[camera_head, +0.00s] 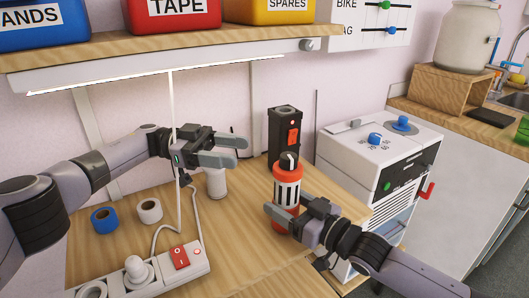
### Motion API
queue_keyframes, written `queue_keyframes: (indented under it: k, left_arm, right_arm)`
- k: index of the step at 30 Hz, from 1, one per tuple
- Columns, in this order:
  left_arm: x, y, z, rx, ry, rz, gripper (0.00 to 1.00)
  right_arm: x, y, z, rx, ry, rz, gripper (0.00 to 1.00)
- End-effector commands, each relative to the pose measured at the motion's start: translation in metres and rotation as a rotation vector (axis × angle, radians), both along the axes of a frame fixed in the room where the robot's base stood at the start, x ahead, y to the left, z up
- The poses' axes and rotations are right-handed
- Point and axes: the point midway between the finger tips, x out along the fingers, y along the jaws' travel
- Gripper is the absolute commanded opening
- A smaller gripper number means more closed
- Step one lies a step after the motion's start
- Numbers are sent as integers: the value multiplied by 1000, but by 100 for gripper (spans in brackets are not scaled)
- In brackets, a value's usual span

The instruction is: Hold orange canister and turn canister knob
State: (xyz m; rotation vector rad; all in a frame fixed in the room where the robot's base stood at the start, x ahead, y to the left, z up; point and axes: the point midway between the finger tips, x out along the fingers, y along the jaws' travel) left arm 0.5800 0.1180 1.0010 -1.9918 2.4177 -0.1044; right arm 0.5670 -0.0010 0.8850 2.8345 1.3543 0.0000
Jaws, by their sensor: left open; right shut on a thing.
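The orange canister (287,202) stands upright on the wooden worktop, with an orange top and base and a pale slotted middle. Its knob (289,160), black with a white mark, sits on top. My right gripper (284,212) comes in from the lower right and is shut on the canister's lower body, hiding part of it. My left gripper (239,150) is open and empty, in the air to the left of the knob and apart from it. Its fingers point right.
A black box with an orange switch (284,133) stands behind the canister. A white cylinder (217,182) stands below my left gripper. Blue tape (104,220), white tape (149,210) and a power strip (181,267) lie left. A white appliance (380,165) stands right. The shelf (150,50) overhangs.

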Motion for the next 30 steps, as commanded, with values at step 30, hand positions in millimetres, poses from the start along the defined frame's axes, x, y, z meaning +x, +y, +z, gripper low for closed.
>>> queue_keyframes:
  k: [30]
  left_arm:
    - [-94,-13,30,-456,-1788,135,61]
  right_arm:
    - [1,-1,-1,-2,2,-3,12]
